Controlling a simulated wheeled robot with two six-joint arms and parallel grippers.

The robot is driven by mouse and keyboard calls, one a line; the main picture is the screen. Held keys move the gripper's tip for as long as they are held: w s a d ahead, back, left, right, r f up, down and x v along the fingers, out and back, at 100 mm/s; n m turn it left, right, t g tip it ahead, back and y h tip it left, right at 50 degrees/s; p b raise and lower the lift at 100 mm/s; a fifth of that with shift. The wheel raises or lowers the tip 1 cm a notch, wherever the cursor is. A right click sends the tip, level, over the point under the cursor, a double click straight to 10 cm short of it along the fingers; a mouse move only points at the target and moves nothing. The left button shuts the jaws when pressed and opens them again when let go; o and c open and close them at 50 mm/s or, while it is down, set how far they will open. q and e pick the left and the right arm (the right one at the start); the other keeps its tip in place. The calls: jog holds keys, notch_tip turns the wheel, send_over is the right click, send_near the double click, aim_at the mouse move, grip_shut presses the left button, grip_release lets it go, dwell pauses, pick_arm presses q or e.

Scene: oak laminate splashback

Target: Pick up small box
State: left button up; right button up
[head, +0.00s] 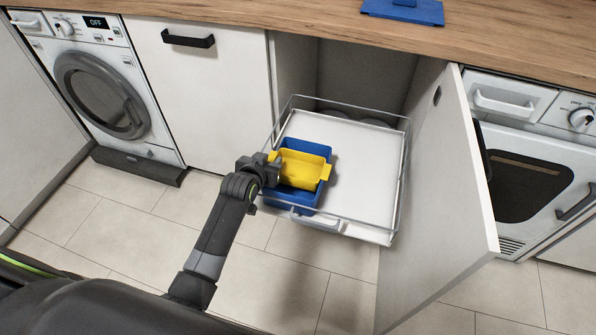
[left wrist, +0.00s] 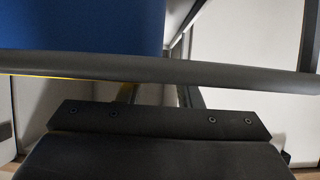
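A small yellow box (head: 300,170) with side tabs sits in or on a larger blue box (head: 306,150) in the pulled-out drawer. Which of these it is I cannot tell. My left gripper (head: 270,168) is at the yellow box's left end, very close to or touching it. In the left wrist view a blue surface (left wrist: 85,25) fills the upper left. A grey bar (left wrist: 160,68) crosses in front and hides the fingertips, so the grip is unclear. My right gripper is not in view.
The white drawer (head: 355,160) has a wire rail around it and free floor right of the boxes. An open cabinet door (head: 440,190) stands to its right. A blue flat item (head: 405,12) lies on the wooden counter (head: 300,18). A washing machine (head: 100,90) is at left.

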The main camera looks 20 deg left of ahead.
pick_arm(q)
jog(key=shift+c, duration=0.3)
grip_shut()
jog(key=shift+r, duration=0.15)
